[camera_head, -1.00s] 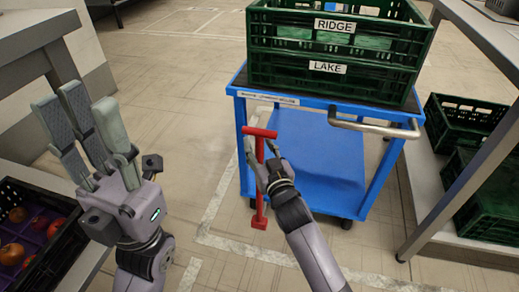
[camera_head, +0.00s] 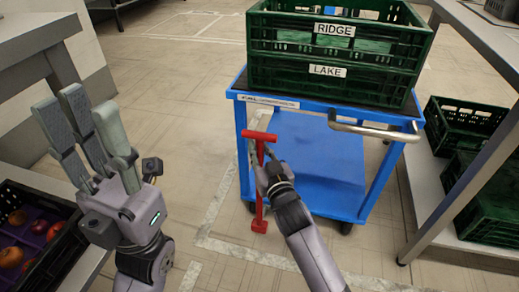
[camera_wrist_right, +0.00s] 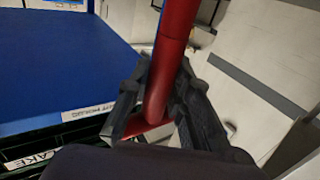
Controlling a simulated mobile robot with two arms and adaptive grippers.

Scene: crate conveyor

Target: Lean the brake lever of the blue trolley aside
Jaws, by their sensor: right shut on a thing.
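The blue trolley (camera_head: 320,165) stands in the middle of the head view. Its red brake lever (camera_head: 260,147) stands near upright at the trolley's left front corner, with a crossbar on top and a red foot near the floor. My right gripper (camera_head: 262,165) is shut on the lever's shaft below the crossbar. In the right wrist view the fingers (camera_wrist_right: 160,105) lie on both sides of the red shaft (camera_wrist_right: 172,50). My left gripper (camera_head: 85,125) is raised at the left, empty, with its fingers apart, away from the trolley.
Two stacked green crates (camera_head: 335,85), labelled RIDGE and LAKE, stand on the trolley, beside its metal handle (camera_head: 375,127). A dark crate of fruit (camera_head: 65,215) is at lower left. A grey table and shelf with green crates (camera_head: 465,125) stand right. The floor left of the trolley is clear.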

